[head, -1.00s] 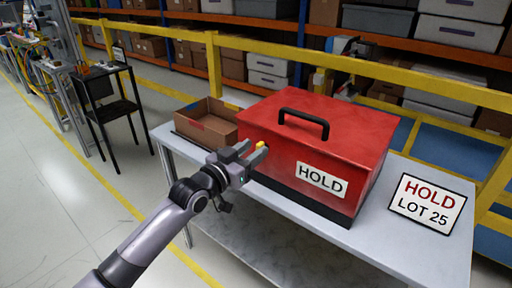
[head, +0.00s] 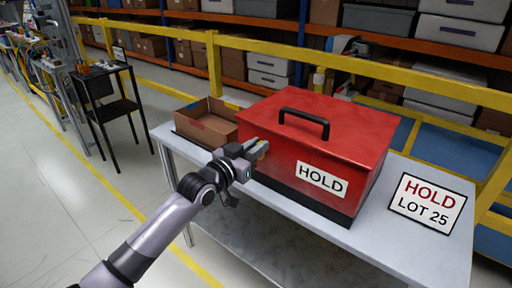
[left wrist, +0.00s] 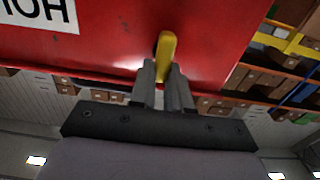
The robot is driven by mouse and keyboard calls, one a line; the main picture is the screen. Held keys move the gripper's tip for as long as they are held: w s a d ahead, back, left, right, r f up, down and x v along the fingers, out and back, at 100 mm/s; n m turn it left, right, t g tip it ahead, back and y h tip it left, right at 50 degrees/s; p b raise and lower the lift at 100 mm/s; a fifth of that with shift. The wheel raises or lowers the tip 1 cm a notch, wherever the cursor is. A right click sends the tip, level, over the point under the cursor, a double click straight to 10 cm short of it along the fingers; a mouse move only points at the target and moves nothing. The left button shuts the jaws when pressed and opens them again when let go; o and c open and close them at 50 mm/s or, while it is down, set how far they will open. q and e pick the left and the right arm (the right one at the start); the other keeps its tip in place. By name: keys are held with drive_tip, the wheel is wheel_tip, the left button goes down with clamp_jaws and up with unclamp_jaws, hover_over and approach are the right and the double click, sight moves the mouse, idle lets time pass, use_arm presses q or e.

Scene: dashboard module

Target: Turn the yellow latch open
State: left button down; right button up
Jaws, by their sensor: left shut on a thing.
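A red box (head: 335,140) with a black top handle and a HOLD label stands on the grey table. Its small yellow latch (left wrist: 166,47) is on the red face in the left wrist view. My left gripper (head: 258,150) is at the left part of the box's front. In the left wrist view the left gripper (left wrist: 164,80) has its two fingers on either side of the latch's end, shut on it. In the head view the fingers mostly hide the latch. My right gripper is not in view.
An open cardboard box (head: 208,122) stands on the table (head: 400,245) left of the red box. A HOLD LOT 25 sign (head: 427,203) is at the right. A yellow rail (head: 420,90) runs behind the table.

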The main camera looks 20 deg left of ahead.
use_arm(q)
drive_tip(key=shift+n, duration=0.3)
drive_tip(key=n, duration=0.5)
drive_tip(key=a+f+n+p, duration=0.1)
drive_tip(key=n, duration=1.1)
drive_tip(key=shift+w+a+f+p, duration=0.3)
drive_tip(key=shift+a+f+p, duration=0.05)
drive_tip(key=shift+a+f, duration=0.05)
drive_tip(key=c, duration=1.1)
unclamp_jaws()
drive_tip(key=shift+v, duration=3.55)
